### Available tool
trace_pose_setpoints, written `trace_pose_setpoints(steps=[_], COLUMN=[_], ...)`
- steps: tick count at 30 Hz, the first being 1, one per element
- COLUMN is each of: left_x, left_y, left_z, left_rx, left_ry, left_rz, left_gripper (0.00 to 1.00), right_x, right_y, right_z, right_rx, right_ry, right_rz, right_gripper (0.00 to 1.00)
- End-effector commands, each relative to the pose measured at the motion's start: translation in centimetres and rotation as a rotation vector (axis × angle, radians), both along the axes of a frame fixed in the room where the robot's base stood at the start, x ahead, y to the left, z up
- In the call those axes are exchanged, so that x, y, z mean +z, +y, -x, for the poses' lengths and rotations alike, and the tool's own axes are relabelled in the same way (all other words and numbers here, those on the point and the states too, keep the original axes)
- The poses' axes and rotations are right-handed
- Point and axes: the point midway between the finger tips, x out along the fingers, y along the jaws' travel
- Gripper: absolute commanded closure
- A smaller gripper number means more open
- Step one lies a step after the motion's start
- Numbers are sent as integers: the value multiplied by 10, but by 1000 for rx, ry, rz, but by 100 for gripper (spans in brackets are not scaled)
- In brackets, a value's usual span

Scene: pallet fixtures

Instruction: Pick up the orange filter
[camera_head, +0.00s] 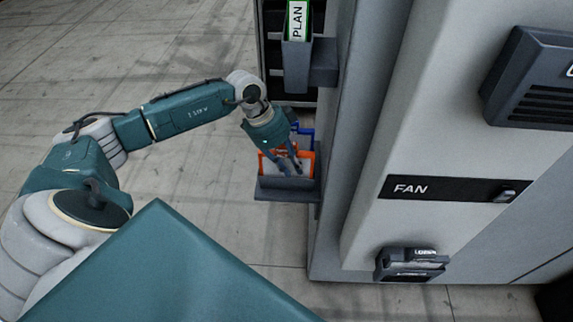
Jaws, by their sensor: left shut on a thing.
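The orange filter (267,166) stands in a dark grey holder (286,188) on the side of the grey cabinet. Its orange frame shows on both sides of my left gripper (291,164), whose arm comes in from the left. The left gripper points down into the holder and is shut on the orange filter; its fingertips are small and partly hidden. A blue-framed item (306,131) stands just behind the orange filter, mostly covered by my gripper. My right gripper does not show.
A grey cabinet (365,150) fills the right side, with a FAN label (411,188) and dark fittings that stick out. Open floor (120,50) lies to the left.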

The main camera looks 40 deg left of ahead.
Motion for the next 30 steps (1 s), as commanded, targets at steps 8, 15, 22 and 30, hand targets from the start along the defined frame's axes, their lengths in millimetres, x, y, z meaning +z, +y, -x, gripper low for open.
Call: trace_pose_setpoints(steps=[8,15,22,30], left_x=[2,19,59,66], left_y=[0,0,0,40], left_z=[0,-1,-2,24], left_rx=[0,0,-1,6], left_ry=[-1,-4,-7,3], left_rz=[1,1,0,-4], left_gripper=[100,100,100,100], right_x=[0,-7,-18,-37], right_y=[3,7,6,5], right_z=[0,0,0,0], right_rx=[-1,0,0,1], right_ry=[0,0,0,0], right_rz=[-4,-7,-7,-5], right_gripper=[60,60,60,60])
